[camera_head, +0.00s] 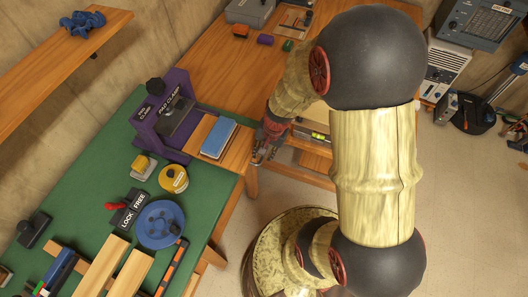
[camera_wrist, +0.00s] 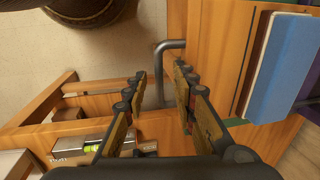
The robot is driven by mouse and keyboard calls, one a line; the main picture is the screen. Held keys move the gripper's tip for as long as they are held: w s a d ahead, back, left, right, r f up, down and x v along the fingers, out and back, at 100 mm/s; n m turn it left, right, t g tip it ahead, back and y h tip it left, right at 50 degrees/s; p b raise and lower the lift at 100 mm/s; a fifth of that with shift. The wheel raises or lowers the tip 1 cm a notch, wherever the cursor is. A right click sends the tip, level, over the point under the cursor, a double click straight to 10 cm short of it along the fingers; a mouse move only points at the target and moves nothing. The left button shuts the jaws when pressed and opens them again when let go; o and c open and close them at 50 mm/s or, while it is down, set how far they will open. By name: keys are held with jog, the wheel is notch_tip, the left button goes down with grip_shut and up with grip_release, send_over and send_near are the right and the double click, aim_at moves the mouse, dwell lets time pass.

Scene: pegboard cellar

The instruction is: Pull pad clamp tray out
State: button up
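The pad clamp (camera_head: 172,110) is a purple frame with a dark plate, standing on the green bench top. Its wooden tray (camera_head: 237,152) carries a blue pad (camera_head: 218,137) and sticks out toward my gripper. In the wrist view the tray (camera_wrist: 221,60) fills the right side, with the blue pad (camera_wrist: 284,68) at its far right. A grey bent-bar handle (camera_wrist: 161,75) juts from the tray's front edge. My gripper (camera_wrist: 160,74) is open, with the bar showing between its fingertips; contact cannot be told. In the head view my gripper (camera_head: 262,154) is at the tray's front end.
A yellow round item (camera_head: 173,179), a blue wheel (camera_head: 160,224) and a LOCK/FREE plate (camera_head: 131,210) are on the bench near the clamp. A wooden rack with a spirit level (camera_head: 312,135) stands beyond my gripper. Open floor (camera_head: 270,192) lies in front of the bench.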

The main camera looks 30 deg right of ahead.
notch_tip(320, 180, up, 12)
jog(key=s+d, duration=0.1)
jog(key=shift+s+d, duration=0.15)
jog(key=shift+s, duration=0.2)
jog(key=shift+f, duration=0.1)
dwell(0.4)
jog(key=s+a+r+n+t, duration=0.1)
jog(key=s+a+r+n, duration=0.2)
jog(key=r, duration=0.3)
jog(key=s+a+r+n+t, duration=0.1)
jog(key=s+a+r+n, duration=0.1)
jog(key=r, duration=0.5)
jog(key=s+a+r+n+t+h, duration=0.1)
jog(key=s+a+r+n+t, duration=0.1)
jog(key=s+a+r+n, duration=0.1)
notch_tip(320, 180, up, 3)
jog(key=a+n, duration=0.1)
jog(key=n, duration=0.1)
jog(key=shift+s+a+r+n, duration=0.15)
jog(key=shift+s+r+n, duration=0.05)
jog(key=shift+s+n, duration=0.15)
